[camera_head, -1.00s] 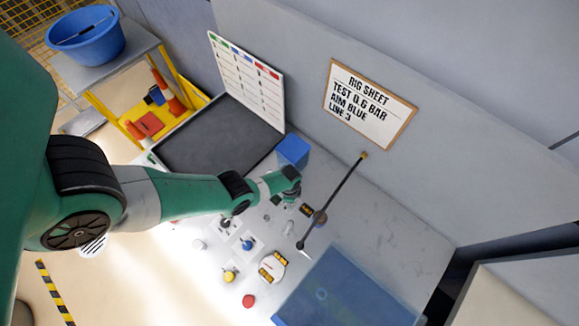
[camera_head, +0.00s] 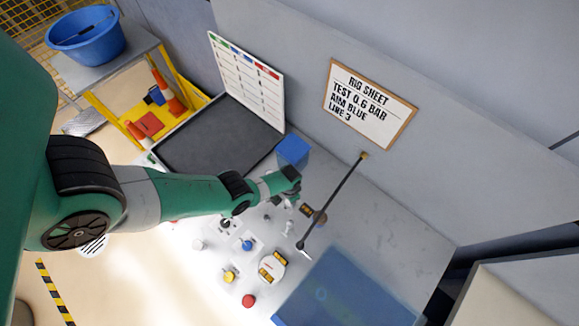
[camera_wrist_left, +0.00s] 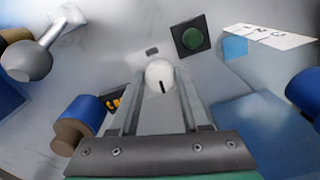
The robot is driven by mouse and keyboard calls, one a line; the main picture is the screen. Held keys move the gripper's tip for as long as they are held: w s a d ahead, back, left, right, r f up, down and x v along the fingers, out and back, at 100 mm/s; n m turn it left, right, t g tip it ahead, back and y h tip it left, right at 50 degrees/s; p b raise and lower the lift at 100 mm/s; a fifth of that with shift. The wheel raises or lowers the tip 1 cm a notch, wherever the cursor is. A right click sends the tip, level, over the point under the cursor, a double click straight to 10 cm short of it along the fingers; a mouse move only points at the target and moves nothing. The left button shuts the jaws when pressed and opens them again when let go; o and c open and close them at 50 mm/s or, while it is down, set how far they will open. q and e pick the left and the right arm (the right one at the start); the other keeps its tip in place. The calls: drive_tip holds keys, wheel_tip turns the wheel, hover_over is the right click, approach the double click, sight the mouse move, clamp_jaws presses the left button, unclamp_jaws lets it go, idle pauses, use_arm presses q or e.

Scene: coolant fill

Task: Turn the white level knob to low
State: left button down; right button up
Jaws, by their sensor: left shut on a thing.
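The white level knob (camera_wrist_left: 159,72) is round with a short black line on its top, and it sits between my left gripper's fingertips in the left wrist view. The line points nearly straight down in that view. My left gripper (camera_wrist_left: 161,80) is shut on the knob, with a grey finger along each side. In the head view my left arm reaches in from the left and its green wrist (camera_head: 286,181) is over the bench. There the knob is hidden or too small to tell. My right gripper is not in view.
A blue cylinder (camera_wrist_left: 84,114) and a grey ball-ended lever (camera_wrist_left: 28,60) are to the left. A blue translucent panel (camera_head: 345,292), a red button (camera_head: 248,301) and a yellow knob (camera_head: 229,277) lie nearer the front.

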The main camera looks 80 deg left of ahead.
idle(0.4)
use_arm(q)
drive_tip(key=shift+c, duration=1.9)
unclamp_jaws()
